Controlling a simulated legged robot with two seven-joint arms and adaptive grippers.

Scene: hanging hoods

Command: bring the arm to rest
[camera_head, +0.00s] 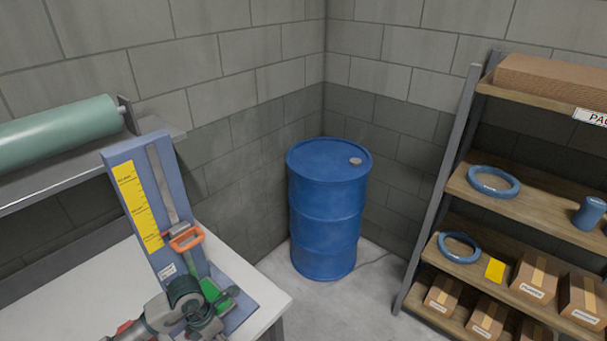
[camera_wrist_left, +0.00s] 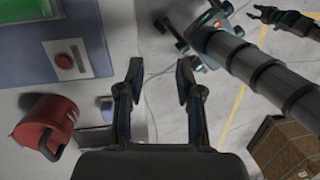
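In the left wrist view my left gripper (camera_wrist_left: 159,80) is open. Its two dark fingers stand well apart, with nothing between them and pale floor behind. In the head view, dark grey arm links of mine show at the bottom left, in front of the white bench; no fingertips can be made out there. In the left wrist view a small dark gripper (camera_wrist_left: 285,18), seemingly my right one, shows at the top right.
A blue stand (camera_head: 133,184) with a yellow scale and orange handle (camera_head: 186,238) is on the white bench (camera_head: 88,284). A blue barrel (camera_head: 327,210) stands in the corner, shelves (camera_head: 535,208) at right. The wrist view shows a red canister (camera_wrist_left: 45,122) and a box (camera_wrist_left: 285,147).

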